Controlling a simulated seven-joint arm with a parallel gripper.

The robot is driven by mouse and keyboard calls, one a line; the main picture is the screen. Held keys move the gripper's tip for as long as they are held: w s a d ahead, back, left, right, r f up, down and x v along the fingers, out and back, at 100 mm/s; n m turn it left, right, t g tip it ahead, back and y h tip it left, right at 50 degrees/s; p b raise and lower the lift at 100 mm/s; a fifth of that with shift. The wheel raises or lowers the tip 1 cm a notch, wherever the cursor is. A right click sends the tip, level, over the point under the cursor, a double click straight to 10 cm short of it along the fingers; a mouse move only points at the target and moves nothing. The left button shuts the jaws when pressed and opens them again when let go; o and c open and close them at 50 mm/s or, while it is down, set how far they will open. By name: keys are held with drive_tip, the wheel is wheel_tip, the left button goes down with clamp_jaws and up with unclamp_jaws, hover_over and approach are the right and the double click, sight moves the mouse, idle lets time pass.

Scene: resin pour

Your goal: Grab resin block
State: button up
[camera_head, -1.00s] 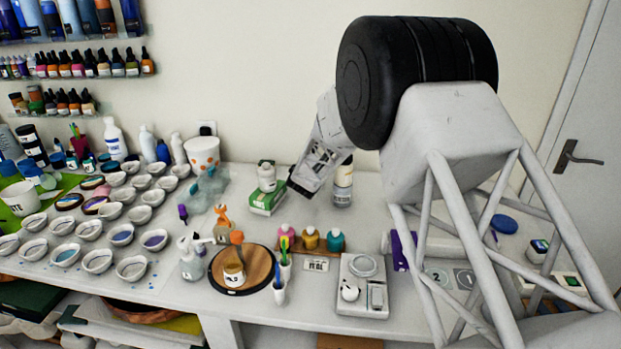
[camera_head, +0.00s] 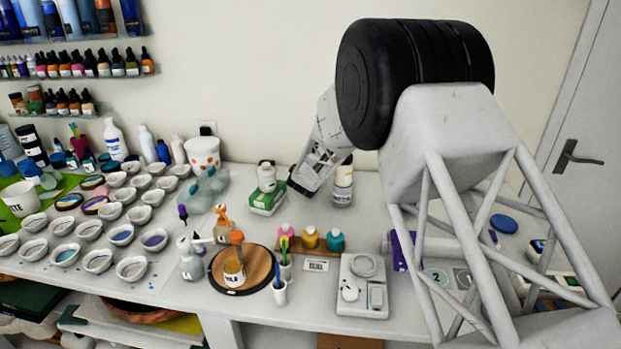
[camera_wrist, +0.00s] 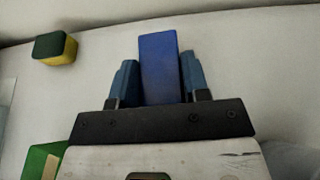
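A blue block (camera_wrist: 159,70) stands between the two blue-grey fingers of my gripper (camera_wrist: 159,78) in the wrist view. In the head view my gripper (camera_head: 305,190) is low over the back of the table, between a green-and-white box and a bottle. My wrist hides the block there.
A green-and-yellow block (camera_wrist: 55,48) lies at the upper left in the wrist view. In the head view, a bottle (camera_head: 342,188) stands just right of my gripper and a green-and-white box (camera_head: 268,203) just left. A scale (camera_head: 363,287) and small bottles stand in front.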

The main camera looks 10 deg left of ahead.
drive_tip(key=c, duration=0.3)
drive_tip(key=shift+r, duration=0.1)
drive_tip(key=shift+r, duration=1.7)
drive_tip(key=s+d, duration=0.2)
drive_tip(key=s, duration=0.5)
drive_tip(key=s+d+r, duration=0.1)
drive_tip(key=s+d, duration=0.2)
drive_tip(key=s, duration=0.5)
drive_tip(key=shift+r, duration=0.25)
drive_tip(key=shift+s+d, duration=0.1)
